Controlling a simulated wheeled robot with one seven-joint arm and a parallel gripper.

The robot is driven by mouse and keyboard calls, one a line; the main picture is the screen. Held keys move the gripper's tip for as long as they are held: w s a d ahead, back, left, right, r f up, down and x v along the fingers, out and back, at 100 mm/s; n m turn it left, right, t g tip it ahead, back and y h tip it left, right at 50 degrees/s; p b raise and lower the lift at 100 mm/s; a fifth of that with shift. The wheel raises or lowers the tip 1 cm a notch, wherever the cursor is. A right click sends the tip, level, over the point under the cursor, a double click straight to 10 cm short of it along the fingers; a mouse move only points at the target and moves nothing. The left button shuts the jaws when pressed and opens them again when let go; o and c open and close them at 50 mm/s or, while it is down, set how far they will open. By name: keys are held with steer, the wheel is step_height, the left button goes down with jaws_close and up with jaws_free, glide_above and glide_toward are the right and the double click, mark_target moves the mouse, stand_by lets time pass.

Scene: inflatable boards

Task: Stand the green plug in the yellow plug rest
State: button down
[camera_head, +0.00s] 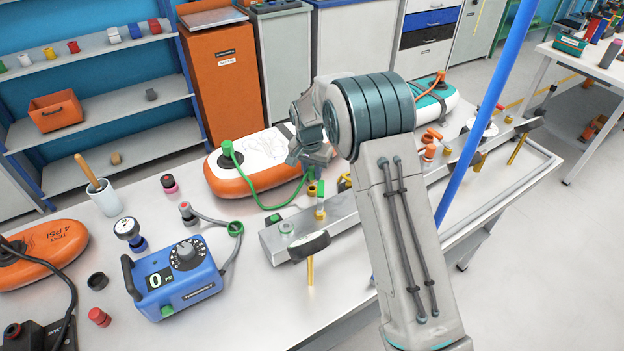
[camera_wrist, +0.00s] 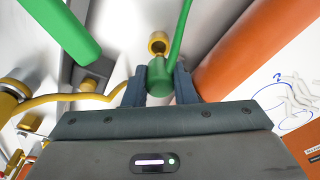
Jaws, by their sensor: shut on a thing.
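The green plug (camera_wrist: 158,84) is between the two dark fingers of my gripper (camera_wrist: 160,76), which is shut on it. A green cord (camera_wrist: 178,35) runs up from the plug in the wrist view. The yellow plug rest (camera_wrist: 158,42), a small round open cup, shows just beyond the plug. The plug looks close to it but not in it; I cannot tell the height gap. In the head view my gripper (camera_head: 312,160) is over the bench beside the orange board, and the yellow rest (camera_head: 312,188) shows just below it. The plug is mostly hidden there.
The orange-edged board (camera_head: 219,180) lies beside my gripper, with the green cord (camera_head: 262,203) looping from its valve. A grey rail (camera_head: 273,239) with valves and a black-handled lever (camera_head: 306,247) is in front. A blue pump box (camera_head: 180,285) stands at left.

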mark_target(312, 180)
steer(key=shift+f, duration=1.95)
steer(key=c, duration=1.2)
jaws_free()
steer(key=r, duration=0.4)
steer(key=s+r, duration=0.1)
steer(key=r, duration=0.3)
steer(key=r+b, duration=0.1)
steer(key=r, duration=0.3)
steer(key=shift+s+a+r, duration=0.15)
steer(key=shift+s+a, duration=0.05)
steer(key=shift+a, duration=0.05)
steer(key=shift+r, duration=0.1)
